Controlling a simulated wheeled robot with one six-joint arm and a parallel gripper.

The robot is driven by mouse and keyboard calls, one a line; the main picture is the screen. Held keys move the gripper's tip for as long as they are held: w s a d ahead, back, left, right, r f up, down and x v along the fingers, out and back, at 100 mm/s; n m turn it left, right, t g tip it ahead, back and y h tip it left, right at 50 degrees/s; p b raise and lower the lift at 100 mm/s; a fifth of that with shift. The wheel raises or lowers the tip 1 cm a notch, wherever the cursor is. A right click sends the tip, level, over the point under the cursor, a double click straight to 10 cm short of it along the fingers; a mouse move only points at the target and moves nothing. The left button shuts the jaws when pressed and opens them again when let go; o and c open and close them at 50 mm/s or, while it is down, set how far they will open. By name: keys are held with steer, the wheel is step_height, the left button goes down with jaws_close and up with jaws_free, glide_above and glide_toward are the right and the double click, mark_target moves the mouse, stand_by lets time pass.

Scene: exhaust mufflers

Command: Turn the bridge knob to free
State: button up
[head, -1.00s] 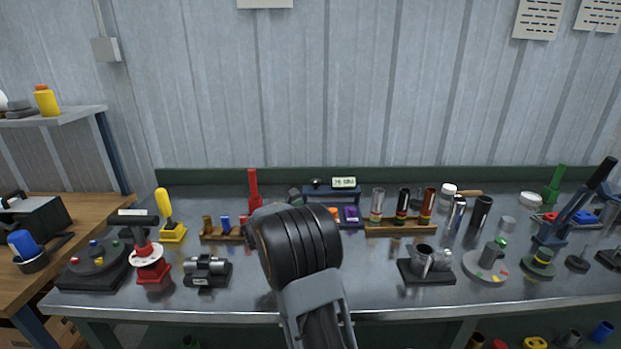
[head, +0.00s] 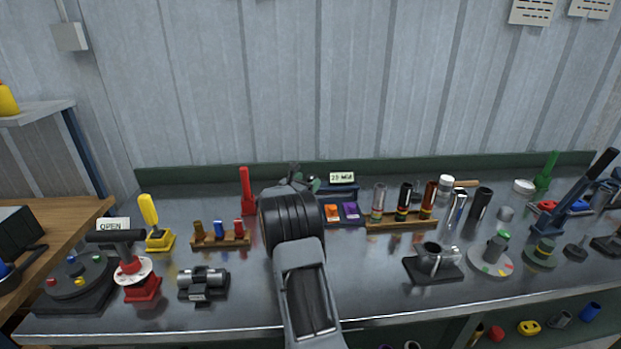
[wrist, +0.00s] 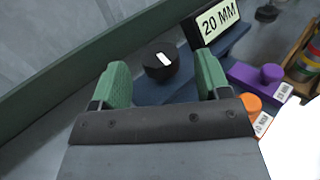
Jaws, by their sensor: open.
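A round black knob (wrist: 159,60) with a white pointer mark sits on the blue bridge block (wrist: 180,88) in the wrist view. A "20 MM" plate (wrist: 217,23) stands on the block just right of the knob. My gripper (wrist: 161,66) is open and empty, its green fingers on either side of the knob in the picture, apart from it. I cannot tell how far above it they are. In the head view my gripper (head: 302,181) is at the left end of the blue block (head: 342,190), under the plate (head: 342,178); the knob is hidden there.
An orange block (head: 332,212) and a purple block (head: 351,211) stand in front of the bridge. A wooden rack of cylinders (head: 400,222) is to the right, a red lever (head: 247,190) to the left.

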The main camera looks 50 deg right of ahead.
steer(key=shift+w+d, duration=0.2)
steer(key=shift+d, duration=1.15)
steer(key=shift+c, duration=0.2)
